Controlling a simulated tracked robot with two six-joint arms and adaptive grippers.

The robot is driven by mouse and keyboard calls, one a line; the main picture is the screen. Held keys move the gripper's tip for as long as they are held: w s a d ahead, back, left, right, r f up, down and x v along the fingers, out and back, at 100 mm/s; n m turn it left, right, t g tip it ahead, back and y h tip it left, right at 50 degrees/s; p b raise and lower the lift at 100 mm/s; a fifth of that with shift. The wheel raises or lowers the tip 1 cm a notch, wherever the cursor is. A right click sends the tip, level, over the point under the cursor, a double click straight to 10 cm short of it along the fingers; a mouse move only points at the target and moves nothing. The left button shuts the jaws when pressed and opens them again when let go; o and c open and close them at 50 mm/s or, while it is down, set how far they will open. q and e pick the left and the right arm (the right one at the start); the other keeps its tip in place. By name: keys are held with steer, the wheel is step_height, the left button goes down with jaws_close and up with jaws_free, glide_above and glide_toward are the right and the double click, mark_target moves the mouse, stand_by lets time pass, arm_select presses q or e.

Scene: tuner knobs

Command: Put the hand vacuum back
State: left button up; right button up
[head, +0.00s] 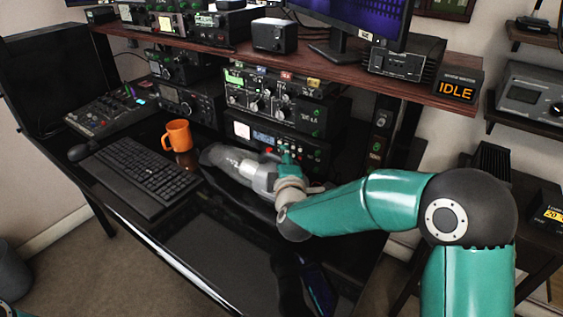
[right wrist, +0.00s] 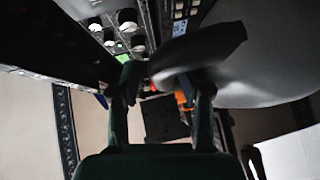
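The hand vacuum (head: 228,158), grey with a lighter silver-grey middle, lies low over the dark glossy desk, right of the orange mug, in the head view. My right gripper (head: 283,172) is at its right end; the wrist hides part of that end. In the right wrist view, the two fingers of my right gripper (right wrist: 166,90) stand apart. Firm contact cannot be made out. My left gripper is out of view.
An orange mug (head: 177,136) and a black keyboard (head: 141,174) stand left of the vacuum. Stacked radio units (head: 280,100) rise close behind it under a wooden shelf (head: 443,92). The front of the desk (head: 215,250) is mostly bare.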

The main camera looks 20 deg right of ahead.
steer(key=shift+f, duration=0.15)
steer(key=v, duration=1.2)
